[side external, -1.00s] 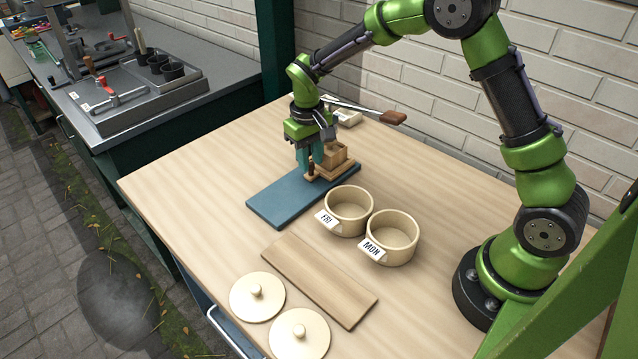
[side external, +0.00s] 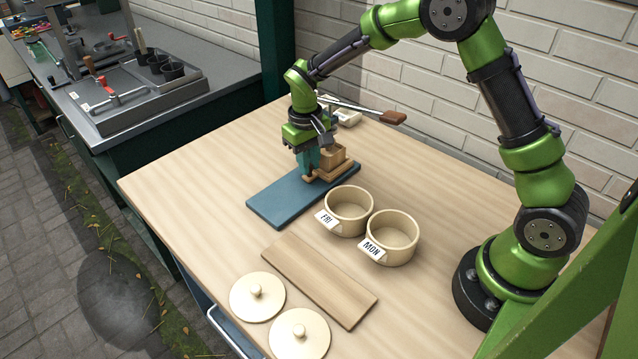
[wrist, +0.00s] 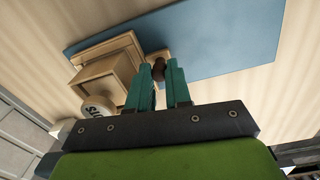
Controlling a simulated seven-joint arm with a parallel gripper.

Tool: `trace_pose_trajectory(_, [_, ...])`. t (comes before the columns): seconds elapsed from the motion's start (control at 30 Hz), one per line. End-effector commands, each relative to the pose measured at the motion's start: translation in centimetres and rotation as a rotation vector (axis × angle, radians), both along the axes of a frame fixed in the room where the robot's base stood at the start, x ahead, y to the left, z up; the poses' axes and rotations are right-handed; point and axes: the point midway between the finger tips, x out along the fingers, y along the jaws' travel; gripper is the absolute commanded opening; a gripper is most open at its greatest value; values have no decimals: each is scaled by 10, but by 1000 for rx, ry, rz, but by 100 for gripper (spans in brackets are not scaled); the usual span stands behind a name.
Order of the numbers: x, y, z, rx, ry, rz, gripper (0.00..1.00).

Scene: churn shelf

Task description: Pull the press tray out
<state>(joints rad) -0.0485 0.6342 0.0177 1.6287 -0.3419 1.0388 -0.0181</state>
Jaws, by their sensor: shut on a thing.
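The press tray (side external: 342,173) is a light wooden tray with a square wooden box (side external: 333,156) on it. It sits at the back end of a blue board (side external: 280,204). The tray (wrist: 88,52) and the box (wrist: 104,76) also show in the wrist view, left of my fingers. A dark upright knob (wrist: 158,62) stands at the tray's end, at my fingertips. My gripper (side external: 308,174) points down at the tray's near end, its teal fingers shut on the knob. In the side view the fingers hide the knob.
Two cream pots, labelled FRI (side external: 349,211) and MON (side external: 392,237), stand close to the board's right. A wooden plank (side external: 320,280) and two round lids (side external: 257,297) lie in front. A lever with a wooden handle (side external: 393,118) is behind. The table left of the board is clear.

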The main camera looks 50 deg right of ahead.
Motion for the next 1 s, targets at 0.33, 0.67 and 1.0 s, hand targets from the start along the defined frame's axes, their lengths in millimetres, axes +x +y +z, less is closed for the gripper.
trace_pose_trajectory(0.33, [0,97,1,3,-2,10,0])
trace_pose_trajectory(0.67, [1,130,1,4,-4,2,0])
trace_pose_trajectory(1.0, [0,133,1,8,-4,7,30])
